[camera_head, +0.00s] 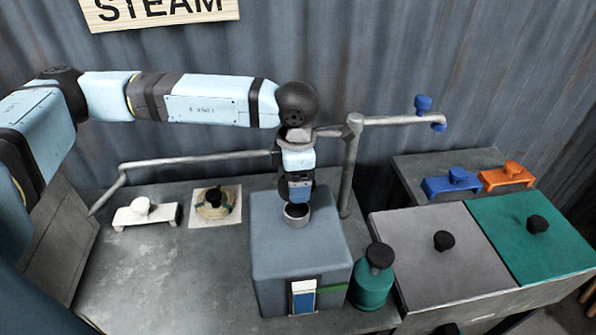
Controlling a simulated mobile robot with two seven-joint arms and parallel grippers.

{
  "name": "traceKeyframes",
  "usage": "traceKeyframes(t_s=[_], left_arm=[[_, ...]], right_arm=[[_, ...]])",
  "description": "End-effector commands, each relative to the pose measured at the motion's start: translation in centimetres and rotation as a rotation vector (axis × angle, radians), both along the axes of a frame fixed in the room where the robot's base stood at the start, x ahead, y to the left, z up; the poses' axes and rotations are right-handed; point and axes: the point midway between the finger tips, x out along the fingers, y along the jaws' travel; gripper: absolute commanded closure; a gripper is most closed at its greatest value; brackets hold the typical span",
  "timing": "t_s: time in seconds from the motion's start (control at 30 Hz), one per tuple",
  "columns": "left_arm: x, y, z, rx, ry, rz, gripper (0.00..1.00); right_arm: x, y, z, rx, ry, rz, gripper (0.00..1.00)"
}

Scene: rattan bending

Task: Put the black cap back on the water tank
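The water tank appears to be the blue-grey box (278,248) on the metal table, with a short round grey neck (297,220) on its top. My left arm comes in from the left and bends down at a black ball-shaped joint. My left gripper (298,200) points down directly above the neck, touching or nearly touching it. The fingers are small and dark here, so I cannot tell whether they are open or shut. A dark round shape (296,209) shows at the neck; I cannot tell whether it is the black cap or the opening. My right gripper is out of view.
A green bottle (371,288) with a black top stands right of the tank. A grey pipe (347,180) rises behind. A white handled piece (145,214) and a white board (230,208) lie left. Grey (410,270) and green (505,225) lidded bins stand right.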

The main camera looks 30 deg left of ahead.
Motion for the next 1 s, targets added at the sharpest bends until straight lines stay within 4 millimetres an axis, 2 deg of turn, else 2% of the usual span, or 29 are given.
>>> traceKeyframes(t_s=[0.37, 0.5, 0.67, 1.0], left_arm=[[0.0, 0.0, -3.5, 0.0, 0.001, 0.0, 0.46], [0.0, 0.0, -5.1, -0.001, 0.001, 0.0, 0.46], [0.0, 0.0, -5.5, 0.0, 0.0, 0.0, 0.46], [0.0, 0.0, -5.5, 0.0, 0.0, -0.001, 0.46]], right_arm=[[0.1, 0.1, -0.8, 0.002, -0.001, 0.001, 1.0], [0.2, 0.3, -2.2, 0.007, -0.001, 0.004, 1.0], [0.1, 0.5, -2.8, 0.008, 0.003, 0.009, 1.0], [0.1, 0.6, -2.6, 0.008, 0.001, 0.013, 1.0]])
